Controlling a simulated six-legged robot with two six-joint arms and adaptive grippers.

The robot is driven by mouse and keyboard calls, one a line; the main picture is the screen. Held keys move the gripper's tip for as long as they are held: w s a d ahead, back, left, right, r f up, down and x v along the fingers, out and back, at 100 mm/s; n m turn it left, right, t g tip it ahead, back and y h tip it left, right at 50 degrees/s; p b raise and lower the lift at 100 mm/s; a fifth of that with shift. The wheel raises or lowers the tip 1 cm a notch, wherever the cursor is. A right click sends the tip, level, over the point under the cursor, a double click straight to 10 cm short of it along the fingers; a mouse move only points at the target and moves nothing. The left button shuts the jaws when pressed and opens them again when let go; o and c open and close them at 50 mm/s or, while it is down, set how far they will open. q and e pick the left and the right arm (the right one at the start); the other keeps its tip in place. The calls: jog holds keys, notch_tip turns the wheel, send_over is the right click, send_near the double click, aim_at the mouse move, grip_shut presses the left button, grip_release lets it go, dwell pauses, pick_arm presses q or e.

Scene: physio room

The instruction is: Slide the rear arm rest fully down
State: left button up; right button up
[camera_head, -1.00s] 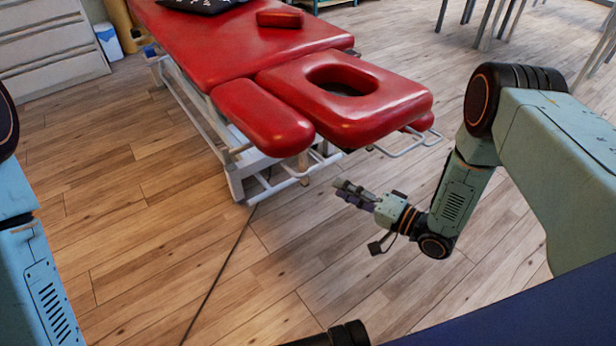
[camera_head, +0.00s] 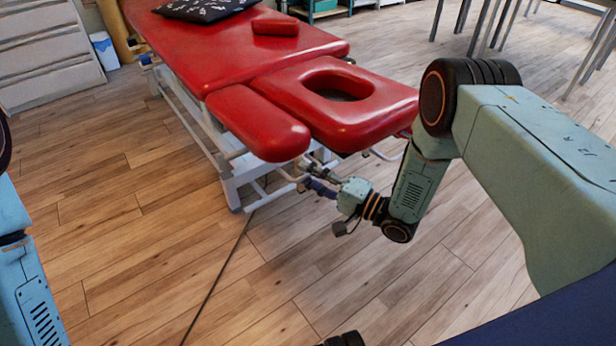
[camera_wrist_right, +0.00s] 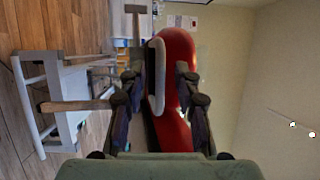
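The red padded arm rest (camera_head: 258,122) is on the near left side of the red treatment table's face section (camera_head: 360,120). In the right wrist view, the red pad (camera_wrist_right: 176,50) with its pale underside (camera_wrist_right: 157,75) appears between my gripper's fingers. My right gripper (camera_head: 308,178) is just below and to the right of the arm rest's near end, by the white frame. In the wrist view its two dark fingers (camera_wrist_right: 160,92) are apart, with a gap between them. I cannot tell whether a finger touches the pad or frame. My left gripper is out of view.
White metal frame bars (camera_head: 235,180) lie under the table, close to my right gripper; the frame also shows in the wrist view (camera_wrist_right: 45,95). A dark cable (camera_head: 215,280) runs over the wooden floor. Drawers (camera_head: 50,55) stand at the far left.

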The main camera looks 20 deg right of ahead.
jog(key=shift+w+a, duration=0.2)
grip_shut()
dwell(0.3)
dwell(0.4)
